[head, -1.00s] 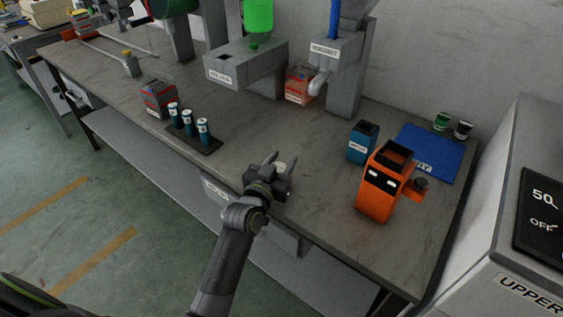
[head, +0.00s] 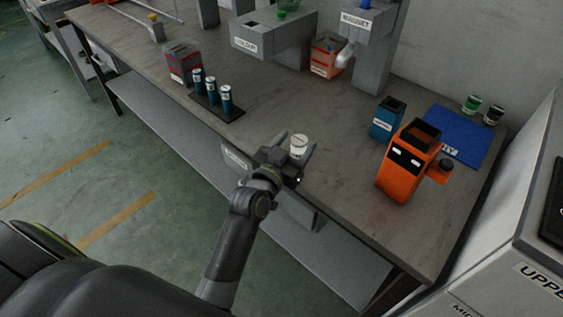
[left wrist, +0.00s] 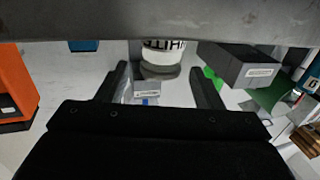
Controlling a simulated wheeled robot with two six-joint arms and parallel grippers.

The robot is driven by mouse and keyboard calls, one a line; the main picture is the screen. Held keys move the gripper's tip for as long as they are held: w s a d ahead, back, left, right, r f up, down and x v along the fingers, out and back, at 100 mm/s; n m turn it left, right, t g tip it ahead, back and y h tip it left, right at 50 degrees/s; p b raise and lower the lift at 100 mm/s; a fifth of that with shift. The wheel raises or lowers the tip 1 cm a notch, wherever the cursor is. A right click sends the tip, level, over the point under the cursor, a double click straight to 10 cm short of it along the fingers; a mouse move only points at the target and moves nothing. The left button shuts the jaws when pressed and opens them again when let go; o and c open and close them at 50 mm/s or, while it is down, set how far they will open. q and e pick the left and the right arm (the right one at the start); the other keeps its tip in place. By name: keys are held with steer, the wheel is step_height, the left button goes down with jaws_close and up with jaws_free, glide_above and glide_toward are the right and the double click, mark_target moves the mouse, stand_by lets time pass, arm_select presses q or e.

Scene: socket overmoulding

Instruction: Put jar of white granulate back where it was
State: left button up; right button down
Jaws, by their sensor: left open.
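The jar of white granulate (head: 299,145) is a small white, upright jar near the front edge of the grey bench. My left gripper (head: 295,151) is open at the jar, its fingers on either side and slightly back from it. In the left wrist view the jar (left wrist: 163,55), its label partly legible, shows between and beyond the spread fingertips (left wrist: 159,75). A gap shows beside each finger there. The jar's lower part is partly hidden by the gripper in the head view. My right gripper is not in view.
A blue mat (head: 468,135) with a green-labelled jar (head: 472,103) and a black jar (head: 493,115) lies at the back right. An orange container (head: 406,165) and a blue bin (head: 388,120) stand right of the jar. A rack of blue cylinders (head: 207,108) stands left.

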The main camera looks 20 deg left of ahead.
arm_select(q)
steer(key=s+b, duration=0.1)
steer(key=s, duration=0.6)
steer(key=shift+s+a, duration=0.3)
steer(key=shift+a, duration=0.15)
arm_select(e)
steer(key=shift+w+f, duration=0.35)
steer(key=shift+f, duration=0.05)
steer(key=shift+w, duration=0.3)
